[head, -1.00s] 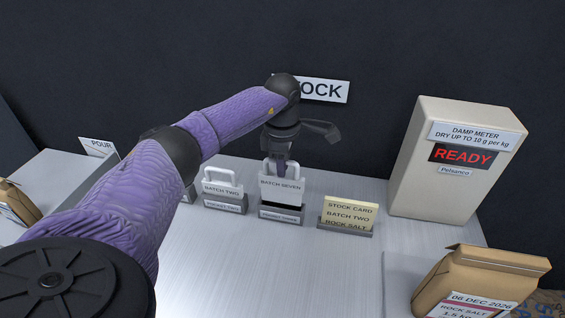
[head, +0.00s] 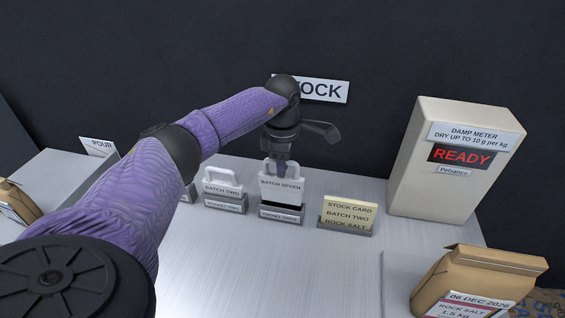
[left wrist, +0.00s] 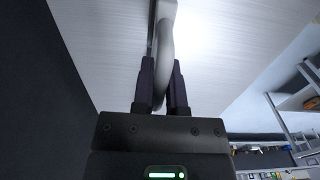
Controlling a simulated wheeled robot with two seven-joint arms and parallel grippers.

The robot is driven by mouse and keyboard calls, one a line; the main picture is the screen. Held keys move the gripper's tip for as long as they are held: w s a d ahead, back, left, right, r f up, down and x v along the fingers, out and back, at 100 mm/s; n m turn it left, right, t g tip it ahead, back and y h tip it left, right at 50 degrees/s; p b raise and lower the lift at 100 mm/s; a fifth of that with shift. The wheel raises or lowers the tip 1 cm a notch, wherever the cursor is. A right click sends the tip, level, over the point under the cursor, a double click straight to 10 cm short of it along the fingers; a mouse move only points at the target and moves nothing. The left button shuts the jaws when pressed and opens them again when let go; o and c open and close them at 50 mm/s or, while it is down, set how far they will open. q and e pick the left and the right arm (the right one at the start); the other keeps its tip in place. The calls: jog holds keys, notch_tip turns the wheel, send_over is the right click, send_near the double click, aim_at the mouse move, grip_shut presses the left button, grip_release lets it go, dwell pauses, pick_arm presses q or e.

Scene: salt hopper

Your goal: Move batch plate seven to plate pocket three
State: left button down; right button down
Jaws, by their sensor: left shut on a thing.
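The batch seven plate (head: 281,187) is upright in the head view, right over the holder labelled as a pocket (head: 281,214), whose number is too small to read surely. A dark gap shows between the plate's lower edge and the holder's front; I cannot tell how deep the plate sits. My left gripper (head: 281,170) is shut on the plate's handle from above. In the left wrist view the fingers (left wrist: 161,85) close on both sides of the pale handle (left wrist: 165,45). My right gripper is not in view.
The batch two plate (head: 222,188) stands in the pocket (head: 225,205) to the left. A stock card (head: 348,214) stands to the right. The damp meter (head: 455,165) reads READY. A rock salt bag (head: 475,280) is at front right. The front middle table (head: 290,270) is clear.

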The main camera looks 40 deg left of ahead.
aim_at(282, 189)
pick_arm(q)
jog(key=shift+f+b, duration=1.9)
jog(key=shift+f, duration=0.95)
dwell(0.3)
jog(key=shift+c, duration=0.5)
grip_release()
jog(key=shift+r, duration=0.1)
jog(key=shift+r+p, duration=2.35)
jog(key=shift+r, duration=0.65)
notch_tip(282, 189, up, 10)
jog(key=shift+f+p, duration=0.1)
jog(key=shift+p, duration=0.85)
